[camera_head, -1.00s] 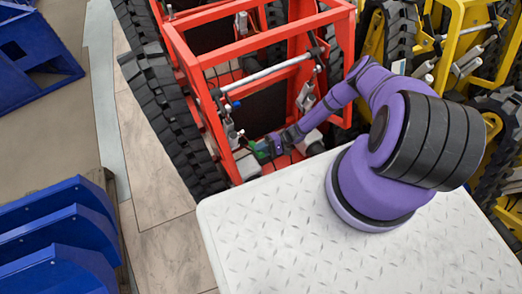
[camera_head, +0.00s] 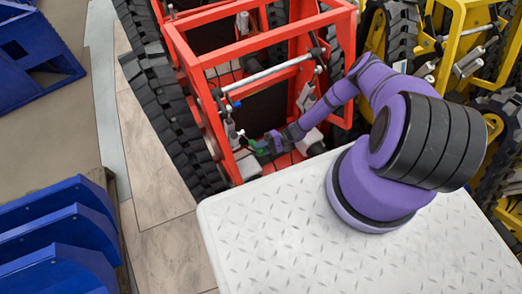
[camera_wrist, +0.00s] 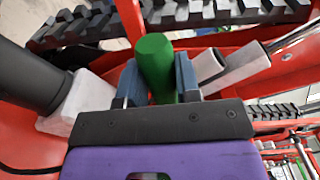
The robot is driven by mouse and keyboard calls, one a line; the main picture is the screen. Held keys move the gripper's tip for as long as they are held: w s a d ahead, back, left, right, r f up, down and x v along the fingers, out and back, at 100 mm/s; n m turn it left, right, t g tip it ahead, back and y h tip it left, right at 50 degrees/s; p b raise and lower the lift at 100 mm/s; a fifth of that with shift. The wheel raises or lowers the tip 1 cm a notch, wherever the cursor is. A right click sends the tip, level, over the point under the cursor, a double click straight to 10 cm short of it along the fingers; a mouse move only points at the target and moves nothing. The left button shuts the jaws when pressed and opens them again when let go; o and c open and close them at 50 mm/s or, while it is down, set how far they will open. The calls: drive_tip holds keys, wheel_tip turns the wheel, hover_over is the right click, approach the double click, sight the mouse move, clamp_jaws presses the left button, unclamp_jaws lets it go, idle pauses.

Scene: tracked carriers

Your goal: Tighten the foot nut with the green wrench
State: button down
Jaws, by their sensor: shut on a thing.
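The green wrench (camera_wrist: 156,62) shows in the wrist view as a thick rounded green handle. My gripper (camera_wrist: 158,75) is shut on it, with one blue-grey finger on each side. In the head view the wrench (camera_head: 258,147) is a small green patch at the end of my gripper (camera_head: 270,146), low inside the red carrier frame (camera_head: 235,53). The far end of the wrench is hidden in the wrist view. I cannot make out the foot nut in either view, nor whether the wrench touches it.
Red frame bars surround my gripper, with a black track (camera_head: 165,110) on the left. A pale block and dark cylinder (camera_wrist: 35,75) lie close left of the fingers in the wrist view. A yellow carrier (camera_head: 455,40) stands right. Blue parts (camera_head: 60,240) lie at left.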

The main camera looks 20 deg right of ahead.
drive_tip(key=shift+w+r, duration=0.1)
drive_tip(key=shift+r, duration=0.15)
drive_tip(key=shift+w+r+m, duration=0.1)
drive_tip(key=shift+r+m, duration=0.05)
drive_tip(key=shift+m, duration=0.15)
drive_tip(key=shift+w+a+r+m, duration=0.1)
drive_tip(key=shift+w+r+m, duration=0.3)
drive_tip(key=shift+r, duration=0.25)
drive_tip(key=shift+w+a+r+m, duration=0.1)
drive_tip(key=shift+w+r+m, duration=0.4)
drive_tip(key=shift+r+m, duration=0.15)
drive_tip(key=shift+r, duration=0.1)
drive_tip(key=shift+w+r+m, duration=0.45)
drive_tip(key=shift+w+r, duration=0.1)
idle(0.3)
drive_tip(key=shift+w+a+r+m, duration=0.15)
drive_tip(key=shift+w+r+m, duration=0.45)
drive_tip(key=shift+w, duration=0.05)
